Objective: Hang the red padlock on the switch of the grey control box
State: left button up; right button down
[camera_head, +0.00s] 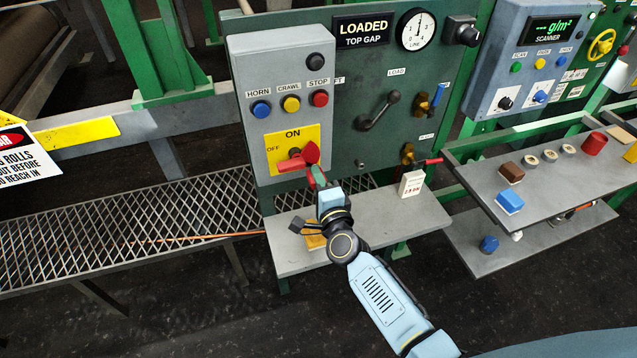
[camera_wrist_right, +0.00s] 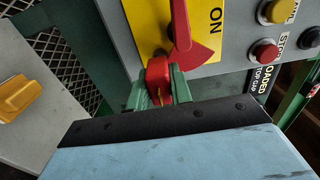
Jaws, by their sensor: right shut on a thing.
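The grey control box (camera_head: 240,90) has a yellow plate (camera_head: 313,134) marked ON and OFF with a red switch (camera_head: 299,158). In the right wrist view the switch handle (camera_wrist_right: 181,28) crosses the yellow plate. My right gripper (camera_head: 318,178) is just below the switch, with its green fingers (camera_wrist_right: 160,92) shut on the red padlock (camera_wrist_right: 158,72). The padlock is right beside the switch's base. Its shackle is hard to make out, so I cannot tell whether it is hooked on the switch. My left gripper is not in view.
A grey shelf (camera_head: 285,258) below the box carries a white tag-like block (camera_head: 411,184) and a yellow item (camera_head: 315,242). A valve with a red handle (camera_head: 432,162) and a crank (camera_head: 380,112) stick out on the right. A mesh walkway (camera_head: 120,230) lies left.

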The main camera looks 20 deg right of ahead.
jog(key=shift+w, duration=0.8)
jog(key=shift+r, duration=0.1)
jog(key=c, duration=1.2)
grip_release()
jog(key=shift+o, duration=0.6)
jog(key=o, duration=0.3)
jog(key=s+p, duration=0.1)
jog(key=s, duration=0.6)
jog(key=shift+d+p, duration=0.1)
jog(key=shift+p, duration=0.2)
